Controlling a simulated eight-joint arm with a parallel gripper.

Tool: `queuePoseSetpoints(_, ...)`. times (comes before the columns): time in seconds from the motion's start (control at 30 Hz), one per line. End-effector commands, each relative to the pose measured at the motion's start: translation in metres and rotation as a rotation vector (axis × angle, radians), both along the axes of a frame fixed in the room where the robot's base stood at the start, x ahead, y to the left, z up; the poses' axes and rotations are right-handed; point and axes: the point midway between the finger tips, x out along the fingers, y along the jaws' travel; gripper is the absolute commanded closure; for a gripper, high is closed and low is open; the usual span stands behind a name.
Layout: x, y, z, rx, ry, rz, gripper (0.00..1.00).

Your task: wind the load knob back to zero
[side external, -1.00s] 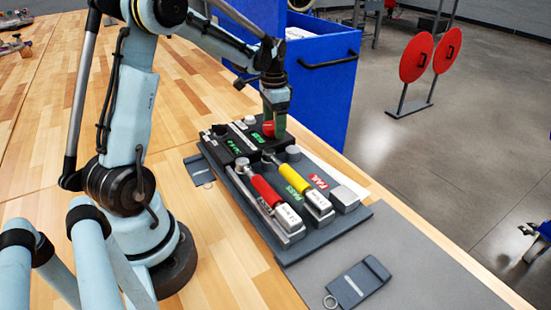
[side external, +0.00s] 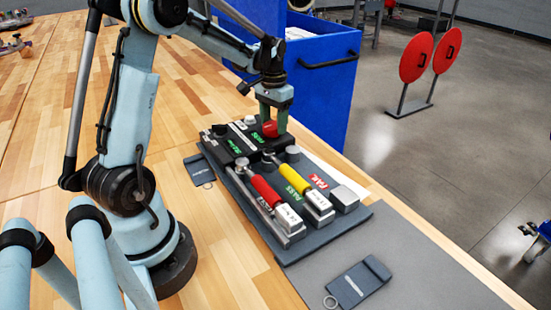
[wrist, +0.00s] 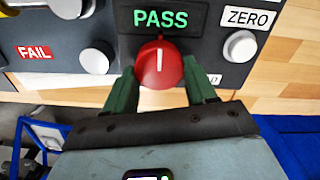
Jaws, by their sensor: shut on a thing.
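The red load knob (side external: 270,129) sits on the dark instrument box (side external: 210,146) at the back of the fixture. In the wrist view the knob (wrist: 160,66) has a white pointer line, pointing nearly straight up in the picture. My gripper (wrist: 162,84) is shut on the knob, with one green finger on each side of it. A display above the knob reads PASS (wrist: 160,18) in green. A white round button (wrist: 240,46) sits beside the ZERO label (wrist: 247,17), to the right of the knob.
A grey base plate (side external: 275,245) holds a red-handled tool (side external: 264,190) and a yellow-handled tool (side external: 294,180). A FAIL label (wrist: 34,53) and white button (wrist: 97,57) lie left of the knob. A blue cabinet (side external: 325,95) stands close behind. A grey tag (side external: 358,283) lies in front.

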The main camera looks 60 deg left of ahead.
Motion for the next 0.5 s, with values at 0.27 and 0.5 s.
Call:
queuePoseSetpoints(0.27, 0.0005, 0.0001, -0.0001, 0.000, -0.002, 0.015, 0.74)
queuePoseSetpoints(0.5, 0.0004, 0.0002, -0.0001, 0.000, -0.002, 0.013, 0.19)
